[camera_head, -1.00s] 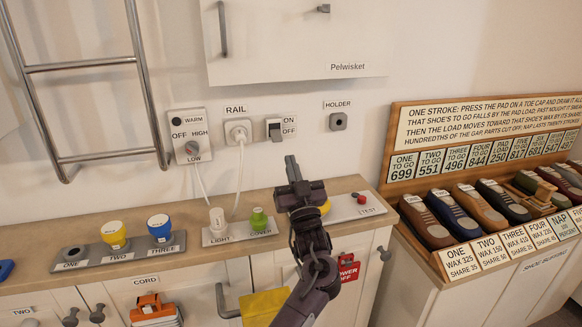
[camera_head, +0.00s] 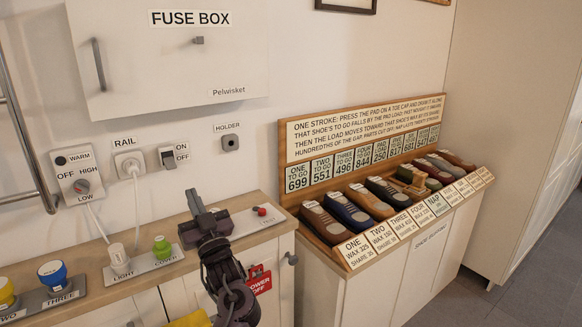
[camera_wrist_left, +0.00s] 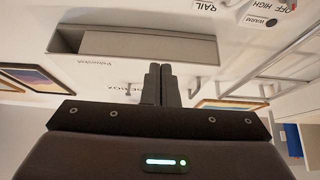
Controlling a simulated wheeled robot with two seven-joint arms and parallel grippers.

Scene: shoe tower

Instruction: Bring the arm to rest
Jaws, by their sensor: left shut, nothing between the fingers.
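My left gripper (camera_head: 197,207) is raised above the wooden counter, beside the TEST plate (camera_head: 258,222) with its red button. Its fingers are together with nothing between them. In the left wrist view the fingers (camera_wrist_left: 161,84) also show side by side, with the wall and the fuse box cabinet (camera_wrist_left: 135,48) beyond, seen upside down. The rest of my left arm (camera_head: 232,290) comes up from the bottom of the head view. My right gripper is not in view.
A shoe rack (camera_head: 325,240) with several shoes and a brush stands at the right. A red POWER OFF tag (camera_head: 260,281) hangs at the counter front. Floor shows at far right.

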